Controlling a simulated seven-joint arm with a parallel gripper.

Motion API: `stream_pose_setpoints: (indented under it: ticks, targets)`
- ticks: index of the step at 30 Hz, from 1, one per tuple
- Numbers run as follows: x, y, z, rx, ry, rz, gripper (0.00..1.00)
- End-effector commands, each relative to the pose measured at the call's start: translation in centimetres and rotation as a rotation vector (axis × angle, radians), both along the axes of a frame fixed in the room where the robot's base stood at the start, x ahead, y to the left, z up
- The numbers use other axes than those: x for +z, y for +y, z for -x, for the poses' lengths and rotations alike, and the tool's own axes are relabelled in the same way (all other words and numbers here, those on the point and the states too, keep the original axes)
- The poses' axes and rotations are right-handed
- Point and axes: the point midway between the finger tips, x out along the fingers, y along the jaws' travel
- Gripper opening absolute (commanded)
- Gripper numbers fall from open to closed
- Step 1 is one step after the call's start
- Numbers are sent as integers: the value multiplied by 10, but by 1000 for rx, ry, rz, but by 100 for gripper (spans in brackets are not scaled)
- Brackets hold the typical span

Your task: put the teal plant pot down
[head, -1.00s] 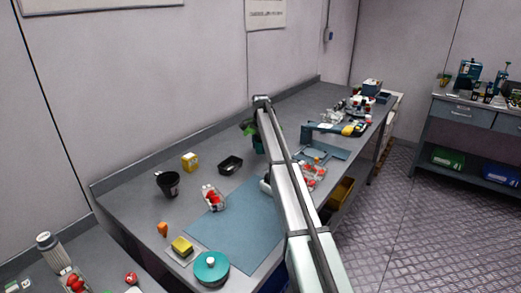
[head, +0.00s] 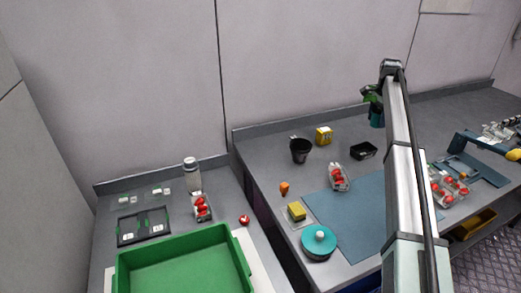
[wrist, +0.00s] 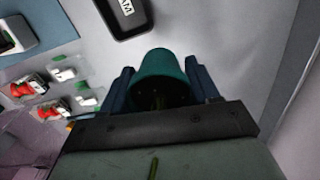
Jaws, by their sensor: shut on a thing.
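The teal plant pot (head: 376,117) is in my gripper, near the back edge of the long grey bench (head: 462,111) in the head view. Green leaves (head: 371,97) show at its top. In the wrist view the pot (wrist: 165,66) sits between the two dark blue fingers of my gripper (wrist: 163,85), which are shut on its sides. The pot's lower end points away from the wrist camera. I cannot tell for sure how far its base is above the bench.
A black tray (head: 363,151), a yellow box (head: 324,136), a dark pot (head: 300,152) and a strawberry punnet (head: 338,178) stand left of the arm. A blue mat (head: 349,222) lies in front. A green crate (head: 183,268) is at lower left. Bare bench lies around the pot.

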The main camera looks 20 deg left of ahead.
Motion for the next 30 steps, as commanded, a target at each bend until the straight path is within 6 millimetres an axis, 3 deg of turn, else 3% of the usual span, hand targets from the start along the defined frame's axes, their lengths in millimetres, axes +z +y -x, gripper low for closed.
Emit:
stream_pose_setpoints:
  ticks: [1,3,11,18,25,30]
  targets:
    - [1,26,4,26,-1,-1,28]
    - [1,56,9,57,-1,0,28]
    - [2,167,37,173,-3,-1,28]
    - [3,265,77,280,-5,-2,28]
    - [4,353,125,381,-6,-2,28]
    - [4,399,158,429,-6,-2,28]
